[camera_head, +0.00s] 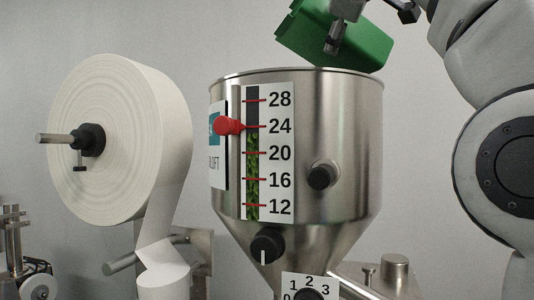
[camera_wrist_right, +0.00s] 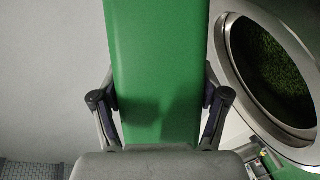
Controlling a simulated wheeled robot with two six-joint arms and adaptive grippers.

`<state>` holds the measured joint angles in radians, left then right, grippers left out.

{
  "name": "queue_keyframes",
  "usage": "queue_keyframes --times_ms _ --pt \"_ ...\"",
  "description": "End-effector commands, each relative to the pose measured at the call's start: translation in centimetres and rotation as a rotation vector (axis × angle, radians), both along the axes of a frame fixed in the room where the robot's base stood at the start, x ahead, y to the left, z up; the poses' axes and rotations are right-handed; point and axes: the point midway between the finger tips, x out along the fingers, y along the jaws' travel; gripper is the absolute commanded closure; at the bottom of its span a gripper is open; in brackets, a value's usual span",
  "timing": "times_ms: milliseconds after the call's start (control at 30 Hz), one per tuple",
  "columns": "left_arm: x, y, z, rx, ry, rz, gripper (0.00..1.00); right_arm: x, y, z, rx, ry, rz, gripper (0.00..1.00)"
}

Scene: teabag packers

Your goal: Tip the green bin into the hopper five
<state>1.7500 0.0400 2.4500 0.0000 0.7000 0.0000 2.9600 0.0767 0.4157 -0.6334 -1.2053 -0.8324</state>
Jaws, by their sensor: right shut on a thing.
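The green bin (camera_head: 362,46) is tilted above the right part of the steel hopper (camera_head: 345,120), its lower end close to the rim. My right gripper (camera_head: 338,38) is shut on the bin. In the right wrist view the bin's flat green side (camera_wrist_right: 157,60) lies between the two fingers (camera_wrist_right: 160,108). That view also shows the hopper's round opening (camera_wrist_right: 232,50) with green leafy material inside. The bin's mouth and any contents are hidden. The hopper's sight window (camera_head: 252,170) shows green up to near the 24 mark. My left gripper is not in view.
A red marker (camera_head: 228,125) sits at about 24 on the hopper's scale (camera_head: 280,155). Black knobs (camera_head: 321,175) stick out from the hopper. A large white paper roll (camera_head: 120,130) stands to the left on a spindle. A numbered dial (camera_head: 309,294) is below.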

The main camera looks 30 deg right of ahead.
Motion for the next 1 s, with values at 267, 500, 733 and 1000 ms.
queue_keyframes --times_ms 267,500,733,1000 --pt "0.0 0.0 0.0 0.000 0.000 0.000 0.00 -0.1 0.0 0.1 0.000 -0.002 0.000 0.92" --pt "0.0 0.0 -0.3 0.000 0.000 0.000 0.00 0.0 0.0 -0.1 -0.012 0.001 0.000 0.92" --pt "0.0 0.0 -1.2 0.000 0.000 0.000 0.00 -0.1 0.0 -0.7 -0.070 0.015 0.000 0.92" --pt "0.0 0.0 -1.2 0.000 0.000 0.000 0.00 -0.1 0.0 -0.6 -0.086 0.020 -0.001 0.92"
